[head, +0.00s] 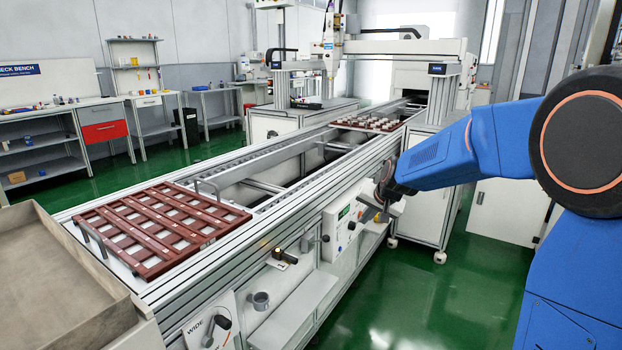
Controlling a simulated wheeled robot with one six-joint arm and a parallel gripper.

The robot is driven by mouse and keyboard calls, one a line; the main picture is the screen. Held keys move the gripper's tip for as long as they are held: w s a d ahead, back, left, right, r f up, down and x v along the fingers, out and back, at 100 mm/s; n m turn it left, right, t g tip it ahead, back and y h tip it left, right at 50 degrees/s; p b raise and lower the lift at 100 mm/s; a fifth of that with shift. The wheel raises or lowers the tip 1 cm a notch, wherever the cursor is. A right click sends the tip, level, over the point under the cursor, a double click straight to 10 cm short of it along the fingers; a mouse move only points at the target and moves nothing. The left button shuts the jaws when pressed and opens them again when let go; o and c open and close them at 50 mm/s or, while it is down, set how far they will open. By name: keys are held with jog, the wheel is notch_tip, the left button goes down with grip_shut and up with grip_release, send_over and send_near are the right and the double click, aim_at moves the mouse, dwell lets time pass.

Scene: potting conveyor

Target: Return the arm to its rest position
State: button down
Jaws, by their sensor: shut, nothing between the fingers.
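My blue arm (442,152) reaches in from the right edge of the head view. It extends left to the near side of the conveyor. My gripper (366,213) is at its end, in front of the control panel on the conveyor's side. The gripper is small and partly dark in this view. Its fingers look shut, and I see nothing held between them. It appears apart from the trays, but whether it touches the conveyor's side cannot be told.
A conveyor (262,222) carries a red-brown slotted tray (165,229) in front and another loaded tray (366,123) farther back. A grey bin (60,268) stands front left. A control panel (342,226) and shelf (298,305) line the conveyor's side. Green floor (440,300) is clear at lower right.

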jog(key=s+d+r+n+g, duration=0.1)
jog(key=s+d+r, duration=0.15)
jog(key=s, duration=0.95)
jog(key=s+d+r+n, duration=0.1)
jog(key=s+r+n, duration=0.15)
jog(key=s, duration=0.95)
jog(key=s+d+f+h, duration=0.1)
jog(key=s+d+f, duration=0.1)
jog(key=s, duration=0.9)
jog(key=s+d+f+n+g+h, duration=0.1)
jog(key=s+f, duration=0.1)
jog(key=s, duration=0.9)
jog(key=shift+d+f, duration=0.2)
jog(key=shift+d, duration=0.15)
jog(key=shift+a, duration=0.1)
